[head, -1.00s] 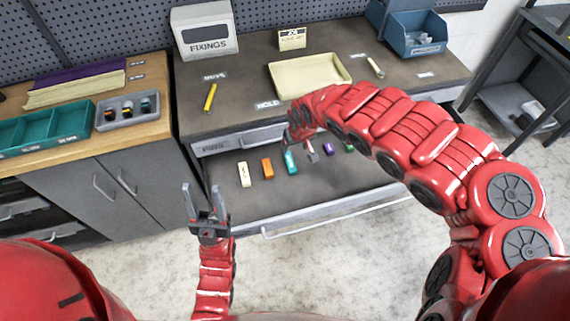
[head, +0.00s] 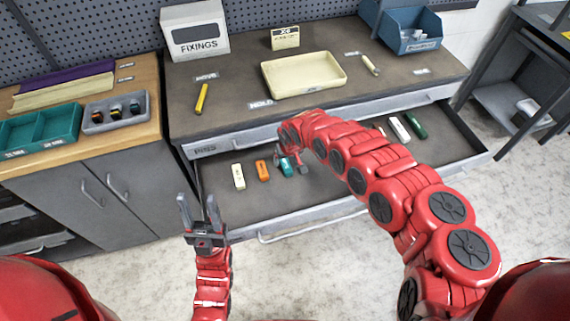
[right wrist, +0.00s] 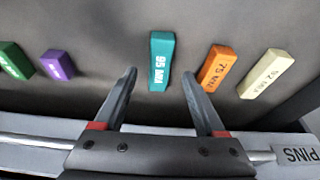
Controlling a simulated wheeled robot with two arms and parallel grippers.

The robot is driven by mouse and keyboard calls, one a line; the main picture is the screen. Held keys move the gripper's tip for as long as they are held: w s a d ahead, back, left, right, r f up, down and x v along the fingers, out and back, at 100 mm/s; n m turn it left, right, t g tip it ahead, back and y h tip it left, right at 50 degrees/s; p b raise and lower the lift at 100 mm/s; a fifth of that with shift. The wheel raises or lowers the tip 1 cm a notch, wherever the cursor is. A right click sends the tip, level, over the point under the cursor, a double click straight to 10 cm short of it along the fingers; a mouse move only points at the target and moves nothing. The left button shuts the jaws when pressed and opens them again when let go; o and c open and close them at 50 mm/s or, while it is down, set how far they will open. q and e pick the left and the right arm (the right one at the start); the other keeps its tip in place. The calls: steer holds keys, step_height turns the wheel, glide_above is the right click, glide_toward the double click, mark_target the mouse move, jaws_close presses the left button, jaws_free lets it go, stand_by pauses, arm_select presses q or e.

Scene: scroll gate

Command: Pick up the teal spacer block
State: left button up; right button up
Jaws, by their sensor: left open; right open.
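The teal spacer block (head: 286,169) lies in the open drawer, partly covered by my right gripper (head: 290,163) in the head view. In the right wrist view the teal block (right wrist: 161,58), marked 95 MM, lies long side pointing away, between the lines of the two fingers. My right gripper (right wrist: 159,74) is open and empty, its fingertips on either side of the block's near end. I cannot tell its exact height above the block. My left gripper (head: 200,212) is open and empty, in front of the drawer at the left.
An orange block (right wrist: 218,68) and a cream block (right wrist: 267,74) lie right of the teal one; a purple block (right wrist: 57,65) and a green block (right wrist: 14,61) lie left. The drawer's front edge (head: 285,218) is near. A cream tray (head: 303,74) sits on the worktop above.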

mark_target(286, 163)
steer(key=shift+b+x, duration=0.45)
steer(key=shift+x, duration=1.35)
steer(key=shift+d+f, duration=0.1)
steer(key=shift+f, duration=0.05)
jaws_close()
